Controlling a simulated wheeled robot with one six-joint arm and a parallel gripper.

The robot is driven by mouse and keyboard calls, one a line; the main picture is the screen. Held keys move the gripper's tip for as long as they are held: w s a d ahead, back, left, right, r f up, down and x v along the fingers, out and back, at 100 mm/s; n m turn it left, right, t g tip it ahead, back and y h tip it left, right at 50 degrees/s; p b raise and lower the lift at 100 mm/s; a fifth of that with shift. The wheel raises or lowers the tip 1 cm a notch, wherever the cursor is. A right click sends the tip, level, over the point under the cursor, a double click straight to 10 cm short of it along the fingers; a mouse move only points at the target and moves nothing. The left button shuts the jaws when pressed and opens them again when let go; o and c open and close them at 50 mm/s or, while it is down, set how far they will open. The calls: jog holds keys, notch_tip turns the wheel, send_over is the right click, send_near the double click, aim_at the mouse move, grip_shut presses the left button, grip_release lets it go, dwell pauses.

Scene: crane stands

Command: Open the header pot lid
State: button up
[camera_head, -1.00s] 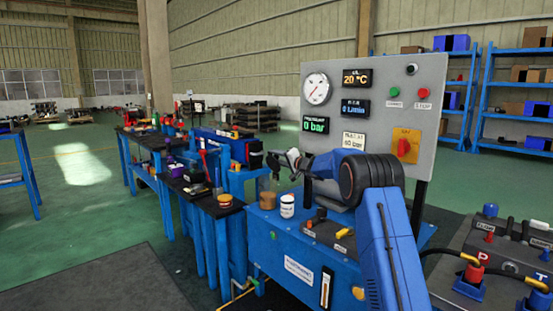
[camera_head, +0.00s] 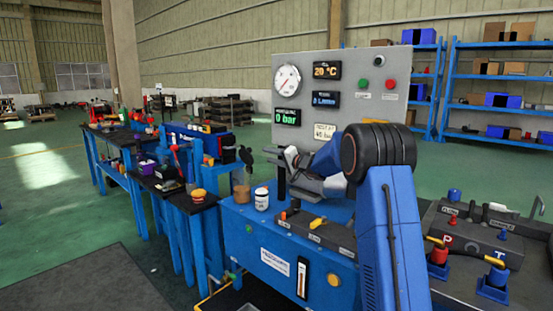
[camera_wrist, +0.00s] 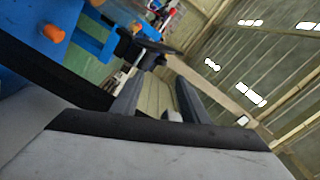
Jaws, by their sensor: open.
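A tan pot (camera_head: 241,194) stands at the left end of the blue bench, beside a small white jar (camera_head: 262,199). A black rounded part (camera_head: 246,155) rises above the tan pot; it looks like a raised lid, but the picture is too small to be sure. My gripper (camera_head: 272,160) is to the right of this black part and apart from it, above the bench. In the wrist view my gripper (camera_wrist: 161,80) has its two grey fingers apart with nothing between them. A black part (camera_wrist: 150,45) shows beyond the fingertips there.
The grey gauge panel (camera_head: 340,90) stands close behind my arm. A dark valve block with a yellow lever (camera_head: 318,223) sits on the blue bench top (camera_head: 235,222). Narrow blue tables (camera_head: 170,205) with clutter stand to the left. Green floor (camera_head: 50,220) is free further left.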

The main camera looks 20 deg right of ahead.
jog(key=shift+v, duration=1.7)
